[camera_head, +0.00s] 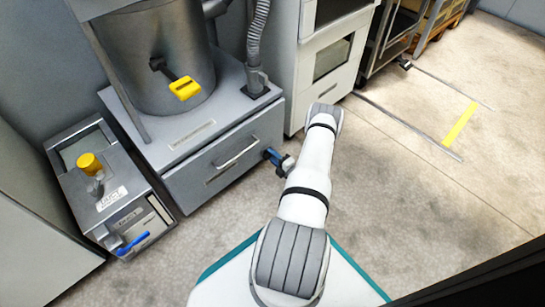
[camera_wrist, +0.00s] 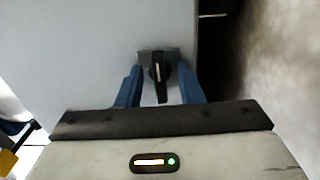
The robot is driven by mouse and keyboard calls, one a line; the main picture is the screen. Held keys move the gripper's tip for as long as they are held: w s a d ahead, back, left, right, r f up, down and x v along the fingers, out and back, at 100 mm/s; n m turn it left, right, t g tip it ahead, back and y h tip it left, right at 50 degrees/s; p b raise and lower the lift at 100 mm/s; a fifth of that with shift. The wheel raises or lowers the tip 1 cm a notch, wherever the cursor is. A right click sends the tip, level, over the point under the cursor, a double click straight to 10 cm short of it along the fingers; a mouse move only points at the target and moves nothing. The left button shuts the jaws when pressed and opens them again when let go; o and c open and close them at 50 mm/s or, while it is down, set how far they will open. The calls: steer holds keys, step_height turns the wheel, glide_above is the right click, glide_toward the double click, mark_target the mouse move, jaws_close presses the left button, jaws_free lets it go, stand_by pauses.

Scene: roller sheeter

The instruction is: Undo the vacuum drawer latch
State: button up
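The drawer (camera_head: 205,178) is the grey front at the base of the machine, with a bar handle (camera_head: 237,153) on it. In the wrist view, a black latch knob (camera_wrist: 158,72) with a white mark sits on a dark plate against a pale grey panel (camera_wrist: 90,50) near its right edge. Its lever points down in the picture. My gripper (camera_wrist: 161,78) is open, with one blue finger on each side of the knob and gaps showing between. In the head view, my gripper (camera_head: 274,157) is at the drawer's right end, and the latch is hidden or too small to make out.
A grey cylinder (camera_head: 155,55) with a yellow-ended lever (camera_head: 185,88) stands above the drawer. A small machine (camera_head: 110,190) with a yellow knob and blue handle stands at left. A white cabinet (camera_head: 325,60) stands behind my arm. Floor at right is clear.

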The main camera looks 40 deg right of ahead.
steer(key=s+p, duration=0.2)
steer(key=s, duration=0.5)
steer(key=shift+s+d+p, duration=0.3)
steer(key=shift+s, duration=0.05)
stand_by(0.4)
